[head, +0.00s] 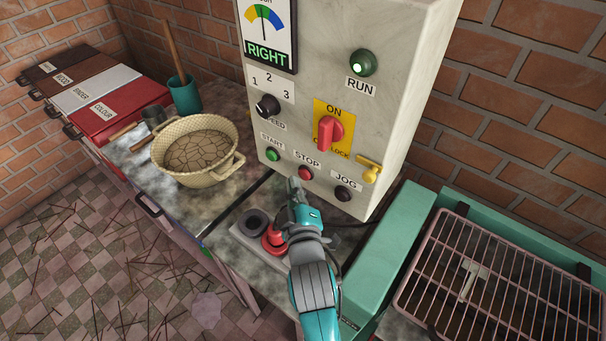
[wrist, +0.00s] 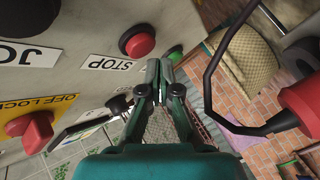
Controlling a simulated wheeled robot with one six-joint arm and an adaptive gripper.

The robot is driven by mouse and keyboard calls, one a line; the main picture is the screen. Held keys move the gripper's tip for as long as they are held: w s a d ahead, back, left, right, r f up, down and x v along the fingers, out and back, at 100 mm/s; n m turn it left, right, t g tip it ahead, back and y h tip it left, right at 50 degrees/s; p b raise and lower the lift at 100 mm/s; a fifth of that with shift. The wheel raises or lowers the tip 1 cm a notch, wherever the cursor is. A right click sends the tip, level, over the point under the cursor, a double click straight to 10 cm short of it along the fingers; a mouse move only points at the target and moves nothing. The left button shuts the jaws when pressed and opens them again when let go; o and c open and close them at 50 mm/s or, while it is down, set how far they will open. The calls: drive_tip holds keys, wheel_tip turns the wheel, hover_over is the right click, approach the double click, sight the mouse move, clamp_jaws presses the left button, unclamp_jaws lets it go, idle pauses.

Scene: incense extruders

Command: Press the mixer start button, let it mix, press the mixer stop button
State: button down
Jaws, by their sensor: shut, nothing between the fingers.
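The grey control box (head: 330,105) carries a green START button (head: 272,154), a red STOP button (head: 305,173) and a dark JOG button (head: 342,193) in a row. My gripper (head: 293,186) is shut and empty, just in front of the panel below START and STOP. In the wrist view, my shut fingertips (wrist: 160,68) are beside the green START button (wrist: 176,53), which they partly hide, and near the red STOP button (wrist: 138,41). I cannot tell whether they touch the panel. The RUN lamp (head: 362,63) glows green.
A red switch (head: 330,132) on a yellow plate and a yellow key-like lever (head: 369,170) stick out above the buttons. A cream basin (head: 195,178) stands left. A teal frame with a wire rack (head: 480,270) is right. A red-topped item (head: 273,240) is beside my arm.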

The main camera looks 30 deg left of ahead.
drive_tip(key=shift+w, duration=0.15)
drive_tip(key=shift+w, duration=0.25)
drive_tip(key=shift+w+d, duration=0.1)
drive_tip(key=shift+w, duration=0.4)
idle(0.9)
idle(0.4)
drive_tip(key=shift+s, duration=0.9)
drive_tip(key=s, duration=0.5)
drive_tip(key=shift+a, duration=0.3)
